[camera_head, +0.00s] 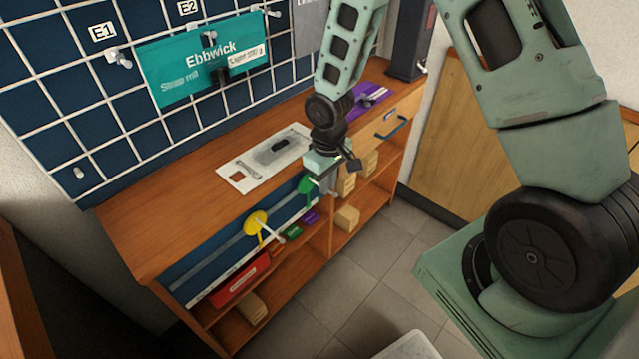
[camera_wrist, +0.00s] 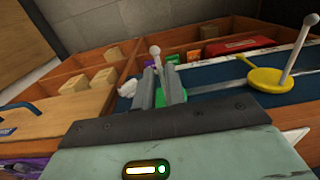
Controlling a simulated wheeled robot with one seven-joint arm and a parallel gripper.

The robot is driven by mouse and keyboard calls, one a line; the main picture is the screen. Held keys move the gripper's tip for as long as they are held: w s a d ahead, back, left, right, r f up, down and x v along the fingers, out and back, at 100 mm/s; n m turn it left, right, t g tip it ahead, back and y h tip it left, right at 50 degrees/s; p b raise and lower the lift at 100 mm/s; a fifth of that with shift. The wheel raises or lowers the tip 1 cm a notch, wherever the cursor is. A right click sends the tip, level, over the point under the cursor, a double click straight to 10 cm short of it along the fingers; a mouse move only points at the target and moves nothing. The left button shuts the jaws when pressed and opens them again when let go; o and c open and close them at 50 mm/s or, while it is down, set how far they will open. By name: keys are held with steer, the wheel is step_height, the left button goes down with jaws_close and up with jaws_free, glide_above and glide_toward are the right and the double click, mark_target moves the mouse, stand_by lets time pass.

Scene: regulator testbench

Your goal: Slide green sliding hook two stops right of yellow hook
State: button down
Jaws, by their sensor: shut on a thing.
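The green sliding hook (camera_head: 305,186) is on the rail along the bench's front edge, partly hidden by my gripper (camera_head: 328,181). In the wrist view its green base (camera_wrist: 176,97) shows around my gripper's fingers (camera_wrist: 160,88), which are shut on it; a white peg stands up just beyond them. The yellow hook (camera_head: 256,222) is on the same rail, left of the green one in the head view. In the wrist view the yellow hook (camera_wrist: 268,80) is to the right, with a gap of bare rail between. Its white peg points outward. The stop marks are too small to read.
The rail's blue panel (camera_head: 215,262) is bare left of the yellow hook. A white object (camera_wrist: 127,88) sits just left of my fingers in the wrist view. Shelves below hold wooden blocks (camera_head: 347,217) and a red box (camera_head: 239,286). A blue drawer handle (camera_head: 391,128) is at right.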

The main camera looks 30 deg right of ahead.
steer(key=shift+w+d, duration=0.1)
steer(key=shift+d, duration=0.15)
steer(key=c, duration=1.4)
jaws_free()
steer(key=shift+c, duration=0.2)
steer(key=shift+r, duration=0.1)
step_height(320, 180, up, 17)
steer(key=p, duration=0.2)
steer(key=shift+r+p, duration=0.15)
steer(key=shift+p, duration=0.25)
